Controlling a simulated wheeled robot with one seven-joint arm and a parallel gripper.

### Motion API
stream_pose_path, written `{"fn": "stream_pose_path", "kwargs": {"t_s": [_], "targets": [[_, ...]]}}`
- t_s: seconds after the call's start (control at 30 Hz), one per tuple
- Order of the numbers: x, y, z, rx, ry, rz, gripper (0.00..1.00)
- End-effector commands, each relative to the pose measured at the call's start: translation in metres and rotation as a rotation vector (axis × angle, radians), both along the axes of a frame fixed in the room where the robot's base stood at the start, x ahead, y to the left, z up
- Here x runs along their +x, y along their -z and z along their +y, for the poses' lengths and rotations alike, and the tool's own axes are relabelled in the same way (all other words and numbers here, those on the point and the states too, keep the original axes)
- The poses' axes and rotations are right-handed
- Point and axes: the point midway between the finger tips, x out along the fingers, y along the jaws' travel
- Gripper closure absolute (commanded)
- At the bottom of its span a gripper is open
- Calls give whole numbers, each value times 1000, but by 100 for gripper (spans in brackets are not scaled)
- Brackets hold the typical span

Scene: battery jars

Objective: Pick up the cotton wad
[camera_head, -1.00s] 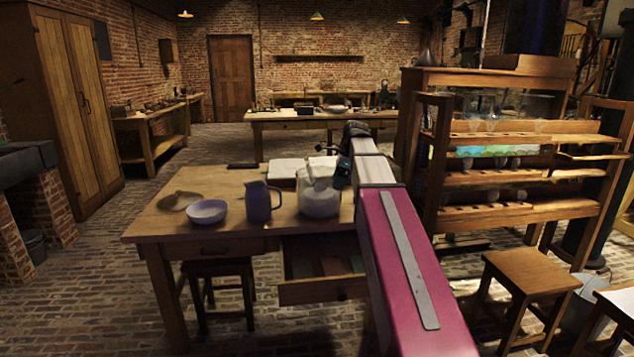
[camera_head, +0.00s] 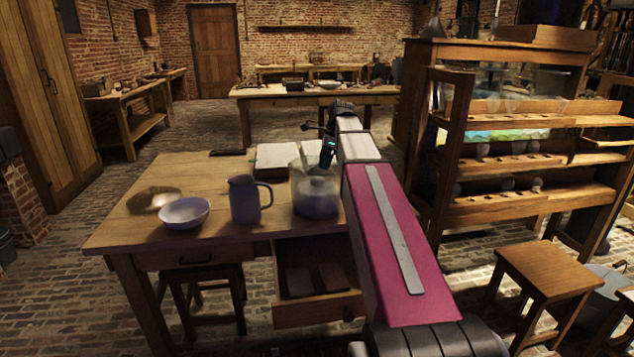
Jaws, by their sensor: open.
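I cannot make out a cotton wad for certain in this view. My arm stretches over the right side of the wooden table (camera_head: 225,168), and my gripper (camera_head: 320,146) is at its far end, small and dark. It is open, above or behind a clear glass jar (camera_head: 316,197); its fingertips are hard to tell apart. The jar has something greyish in its lower part. To its left stand a blue-grey jug (camera_head: 244,202) and a pale bowl (camera_head: 184,213), whose inside looks empty.
A brown round thing (camera_head: 153,199) lies left of the bowl. A drawer (camera_head: 318,310) stands open at the table front, with flat plates inside. A stool (camera_head: 540,270) and a wooden rack (camera_head: 455,150) are on the right.

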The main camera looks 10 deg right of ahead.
Motion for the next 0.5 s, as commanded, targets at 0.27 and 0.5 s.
{"fn": "stream_pose_path", "kwargs": {"t_s": [0.27,0.5], "targets": [[1,28,9,0,0,1,23],[1,48,17,-1,-2,2,23]]}}
